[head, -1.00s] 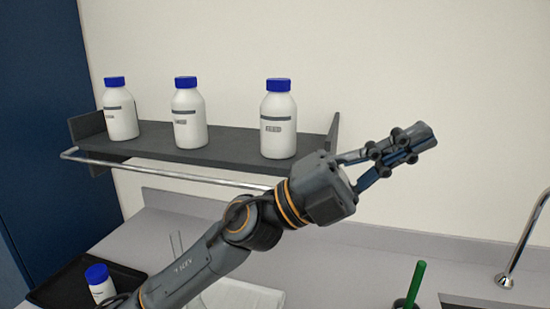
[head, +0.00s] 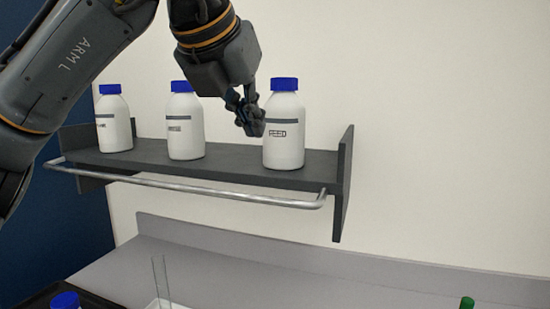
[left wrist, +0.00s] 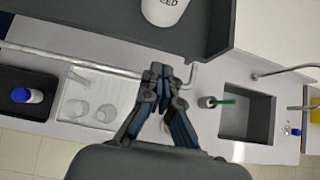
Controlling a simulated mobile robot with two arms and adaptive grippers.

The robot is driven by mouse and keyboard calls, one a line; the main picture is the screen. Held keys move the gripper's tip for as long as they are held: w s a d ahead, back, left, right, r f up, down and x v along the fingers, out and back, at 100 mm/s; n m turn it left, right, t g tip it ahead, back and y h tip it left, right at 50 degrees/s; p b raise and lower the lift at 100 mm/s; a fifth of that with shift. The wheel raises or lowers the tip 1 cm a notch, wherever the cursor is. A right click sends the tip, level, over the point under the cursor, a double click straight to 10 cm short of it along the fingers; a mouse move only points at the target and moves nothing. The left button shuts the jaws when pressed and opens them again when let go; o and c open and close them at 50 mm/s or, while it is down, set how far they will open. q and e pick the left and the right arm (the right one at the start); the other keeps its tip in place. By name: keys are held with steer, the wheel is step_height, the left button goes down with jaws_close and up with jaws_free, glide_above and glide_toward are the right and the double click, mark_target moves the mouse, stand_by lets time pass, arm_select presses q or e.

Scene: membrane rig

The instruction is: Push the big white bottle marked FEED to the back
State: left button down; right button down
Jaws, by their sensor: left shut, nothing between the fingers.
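Three white bottles with blue caps stand upright in a row on a dark grey wall shelf (head: 230,160). The rightmost bottle (head: 287,150) stands near the shelf's right end. A white bottle at the top of the left wrist view (left wrist: 166,10) shows the letters "EED", with the rest cut off. My left gripper (head: 254,124) is shut and empty, pointing down by the left side of the rightmost bottle. I cannot tell whether it touches. It also shows shut in the left wrist view (left wrist: 160,72). My right gripper is out of view.
The middle bottle (head: 185,135) and the left bottle (head: 113,130) stand to the left. A metal rail (head: 190,188) runs along the shelf's front, and an upright panel (head: 344,185) closes its right end. Below are a black tray (left wrist: 18,106) and a sink (left wrist: 247,112).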

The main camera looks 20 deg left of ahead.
arm_select(q)
steer(key=p, duration=0.3)
glide_toward(280, 160)
steer(key=w+f, duration=0.1)
steer(key=f, duration=0.2)
steer(key=w+f, duration=0.1)
steer(key=shift+w+f, duration=0.25)
steer(key=shift+w, duration=0.05)
steer(key=shift+w+f+p, duration=0.2)
steer(key=shift+w+p, duration=0.1)
steer(key=shift+w, duration=0.45)
steer(key=shift+w, duration=0.3)
steer(key=w+p, duration=0.1)
steer(key=w, duration=0.3)
steer(key=w+p, duration=0.1)
steer(key=w, duration=0.3)
steer(key=w+p, duration=0.2)
steer(key=w, duration=0.2)
steer(key=shift+d+r, duration=0.2)
steer(key=shift+d, duration=0.1)
steer(key=shift+w+f, duration=0.1)
steer(key=shift+w, duration=0.3)
